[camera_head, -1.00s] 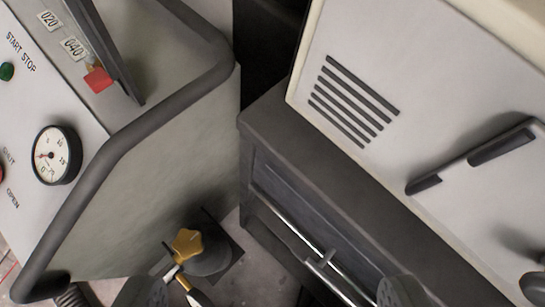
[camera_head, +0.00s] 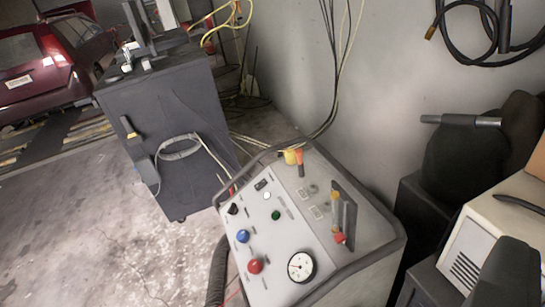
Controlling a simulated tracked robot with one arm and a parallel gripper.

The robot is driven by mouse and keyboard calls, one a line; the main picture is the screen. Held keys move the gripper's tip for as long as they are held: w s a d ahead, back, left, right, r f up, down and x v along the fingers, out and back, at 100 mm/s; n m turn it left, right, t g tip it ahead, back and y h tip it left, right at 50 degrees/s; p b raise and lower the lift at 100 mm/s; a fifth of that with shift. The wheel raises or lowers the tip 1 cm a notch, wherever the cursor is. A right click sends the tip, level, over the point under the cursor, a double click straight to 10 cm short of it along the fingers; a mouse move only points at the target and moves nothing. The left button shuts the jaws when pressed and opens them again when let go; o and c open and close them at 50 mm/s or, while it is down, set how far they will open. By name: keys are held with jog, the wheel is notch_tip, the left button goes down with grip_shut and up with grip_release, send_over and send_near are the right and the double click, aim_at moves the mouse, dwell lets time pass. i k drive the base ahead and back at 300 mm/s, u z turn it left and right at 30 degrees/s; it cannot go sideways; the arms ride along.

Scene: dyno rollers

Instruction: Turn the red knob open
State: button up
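The red knob (camera_head: 255,266) sits on the sloped light-grey panel of a control console (camera_head: 300,225), low in the middle of the view. It is beside a round white gauge (camera_head: 301,266), to the gauge's left. A blue knob (camera_head: 243,236) is just above it. The red knob's turned position is too small to read. My gripper cannot be made out in this view, and nothing visible touches the red knob.
A dark cabinet (camera_head: 175,120) with a cable stands behind the console, to its left. A white vented machine (camera_head: 480,250) is at the right, partly covered by a dark shape (camera_head: 510,275). Cables hang along the wall. Bare floor (camera_head: 100,230) lies to the left.

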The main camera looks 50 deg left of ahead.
aim_at(254, 267)
jog(key=z, duration=1.5)
jog(key=i, duration=0.1)
jog(key=u, duration=4.2)
jog(key=i, duration=0.1)
jog(key=z, duration=2.6)
jog(key=k, duration=0.85)
jog(key=u, duration=0.75)
jog(key=i, duration=1)
jog(key=u, duration=0.1)
